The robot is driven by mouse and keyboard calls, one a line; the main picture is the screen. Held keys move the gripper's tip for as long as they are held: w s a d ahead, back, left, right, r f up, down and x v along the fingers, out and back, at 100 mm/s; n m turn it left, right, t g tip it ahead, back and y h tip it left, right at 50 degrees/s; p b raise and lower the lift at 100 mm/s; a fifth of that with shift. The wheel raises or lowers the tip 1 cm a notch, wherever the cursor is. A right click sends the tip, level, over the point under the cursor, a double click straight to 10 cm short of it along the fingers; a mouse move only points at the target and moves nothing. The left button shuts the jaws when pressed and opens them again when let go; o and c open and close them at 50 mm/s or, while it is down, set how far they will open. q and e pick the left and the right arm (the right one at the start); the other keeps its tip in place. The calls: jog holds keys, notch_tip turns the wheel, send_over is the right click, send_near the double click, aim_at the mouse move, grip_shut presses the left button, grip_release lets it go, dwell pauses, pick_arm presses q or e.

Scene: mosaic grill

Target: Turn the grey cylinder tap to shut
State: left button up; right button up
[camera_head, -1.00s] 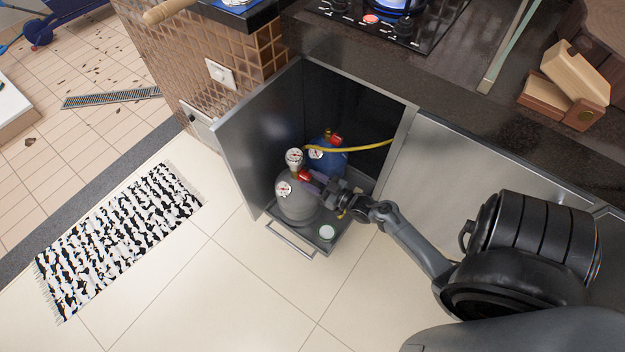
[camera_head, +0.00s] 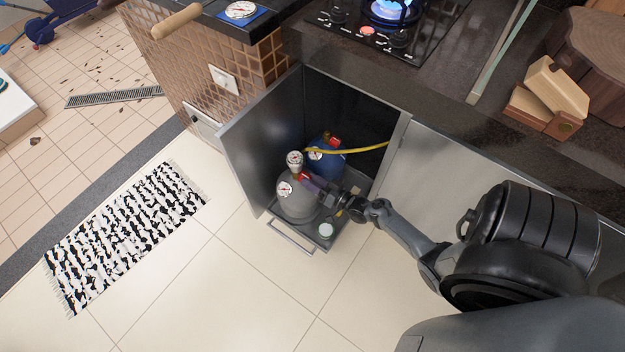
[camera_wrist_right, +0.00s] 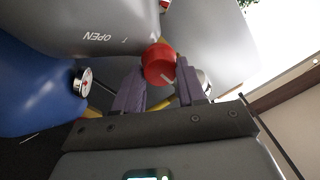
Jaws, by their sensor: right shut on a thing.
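The grey cylinder (camera_head: 297,204) stands on a pull-out tray (camera_head: 323,236) in the open cabinet and also shows in the right wrist view (camera_wrist_right: 95,25), with the word OPEN on it. Its red tap (camera_wrist_right: 158,63) is between the fingertips of my right gripper (camera_wrist_right: 160,82), which is shut on it. In the head view the right gripper (camera_head: 314,184) reaches the tap from the right and partly hides it. A white gauge (camera_head: 285,188) is on the grey cylinder. My left gripper is not in view.
A blue cylinder (camera_head: 336,163) with a red tap stands behind, with a yellow hose (camera_head: 350,151) running right. The open cabinet door (camera_head: 248,145) is at the left. A burner with a blue flame (camera_head: 392,10) is lit on the hob above. The floor in front is clear.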

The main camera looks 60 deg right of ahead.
jog(key=shift+m, duration=0.3)
jog(key=o, duration=1.1)
jog(key=shift+c, duration=0.2)
jog(key=shift+s, duration=0.1)
jog(key=shift+s, duration=0.15)
jog(key=s+p, duration=0.3)
jog(key=s, duration=0.7)
jog(key=shift+s+a+f, duration=0.2)
